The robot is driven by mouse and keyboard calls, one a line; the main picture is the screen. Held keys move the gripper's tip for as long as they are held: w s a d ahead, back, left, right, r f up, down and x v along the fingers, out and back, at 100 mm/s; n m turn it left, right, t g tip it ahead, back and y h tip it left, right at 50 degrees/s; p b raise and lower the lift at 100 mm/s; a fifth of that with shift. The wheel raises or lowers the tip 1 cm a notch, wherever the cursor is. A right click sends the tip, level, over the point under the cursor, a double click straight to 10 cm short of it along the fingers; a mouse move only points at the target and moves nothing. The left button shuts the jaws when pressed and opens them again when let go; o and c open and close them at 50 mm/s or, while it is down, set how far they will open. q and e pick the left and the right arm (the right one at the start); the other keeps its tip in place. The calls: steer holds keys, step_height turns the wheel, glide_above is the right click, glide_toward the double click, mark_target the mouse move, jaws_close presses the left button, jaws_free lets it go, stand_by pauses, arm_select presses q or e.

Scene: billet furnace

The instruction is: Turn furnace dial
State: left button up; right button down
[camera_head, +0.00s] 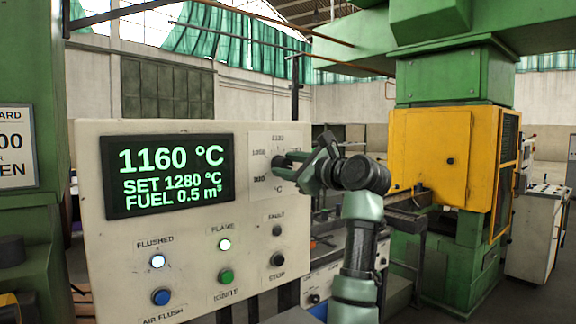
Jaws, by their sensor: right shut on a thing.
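The furnace control panel (110,235) fills the left middle of the head view. Its display (170,172) reads 1160 °C, SET 1280 °C and FUEL 0.5 m³. The furnace dial (278,161) is a dark knob on a pale scale plate (262,141) to the right of the display. My right gripper (284,160) reaches it from the right and is shut on the dial. The fingers and wrist cover most of the dial, so its pointer cannot be read. My left gripper is not in view.
Below are lit FLUSHED (157,261) and FLAME (224,244) lamps and a dark FAULT lamp (277,230). Blue (161,297), green (226,276) and black STOP (277,259) buttons sit beneath them. A yellow and green machine (428,150) stands behind at the right.

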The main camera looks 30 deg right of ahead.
steer(key=n, duration=0.5)
steer(key=shift+f+p, duration=0.15)
steer(key=shift+p, duration=0.25)
steer(key=n, duration=0.6)
steer(key=shift+f+p, duration=0.2)
steer(key=shift+p, duration=0.15)
steer(key=n, duration=0.3)
steer(key=n+p, duration=0.1)
steer(key=n, duration=0.3)
steer(key=n+p, duration=0.1)
steer(key=n, duration=0.2)
steer(key=shift+f+n, duration=0.3)
steer(key=shift+n, duration=0.1)
steer(key=c, duration=0.9)
jaws_free()
steer(key=shift+r, duration=0.15)
